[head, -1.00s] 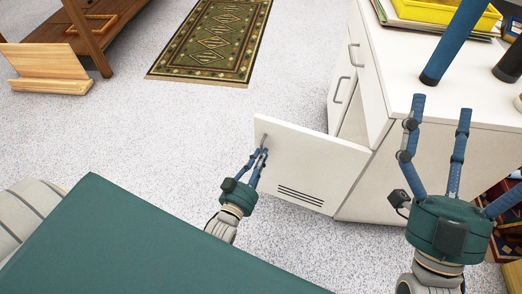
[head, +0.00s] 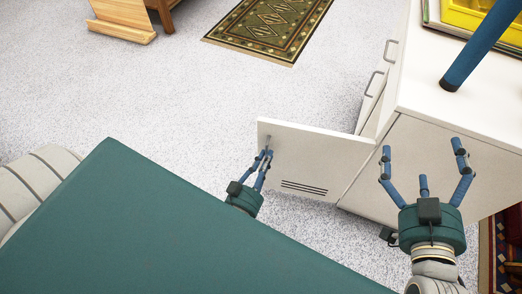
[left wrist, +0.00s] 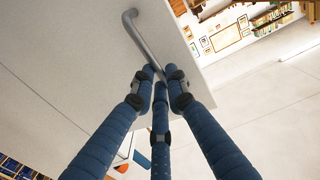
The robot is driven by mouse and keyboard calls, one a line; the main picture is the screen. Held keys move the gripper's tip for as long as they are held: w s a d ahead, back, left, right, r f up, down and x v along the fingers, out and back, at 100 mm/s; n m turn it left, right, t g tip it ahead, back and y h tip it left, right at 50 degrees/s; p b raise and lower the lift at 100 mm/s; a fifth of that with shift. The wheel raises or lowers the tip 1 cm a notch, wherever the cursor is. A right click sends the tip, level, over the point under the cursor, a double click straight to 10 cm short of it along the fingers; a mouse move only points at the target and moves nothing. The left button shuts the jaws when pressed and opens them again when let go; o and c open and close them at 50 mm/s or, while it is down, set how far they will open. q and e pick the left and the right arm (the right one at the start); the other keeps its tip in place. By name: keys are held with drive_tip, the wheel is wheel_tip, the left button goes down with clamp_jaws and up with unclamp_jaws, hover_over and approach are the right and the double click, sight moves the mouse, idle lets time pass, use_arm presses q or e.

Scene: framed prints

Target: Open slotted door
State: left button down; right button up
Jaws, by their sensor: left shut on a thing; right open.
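The white slotted door (head: 312,160) stands swung out from the white cabinet (head: 430,165), with dark slots low on its face. Its grey bar handle (left wrist: 140,38) shows in the left wrist view. My left gripper (head: 264,158) is at the door's free edge, its fingers closed around the lower end of the handle; the fingers also show in the left wrist view (left wrist: 161,82). My right gripper (head: 425,165) is open and empty, in front of the cabinet's side, with its fingers spread upward.
Drawers with grey handles (head: 375,82) are on the cabinet's front. A yellow tray (head: 475,18) and a blue cylinder (head: 478,50) are at its top. A patterned rug (head: 268,28) and a wooden stand (head: 122,22) lie beyond open speckled floor.

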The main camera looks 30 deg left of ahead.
use_arm(q)
drive_tip(key=shift+d+h, duration=0.3)
drive_tip(key=shift+d, duration=0.55)
drive_tip(key=c, duration=1.7)
unclamp_jaws()
drive_tip(key=shift+w+d, duration=0.15)
drive_tip(key=shift+c, duration=0.2)
drive_tip(key=s, duration=1.2)
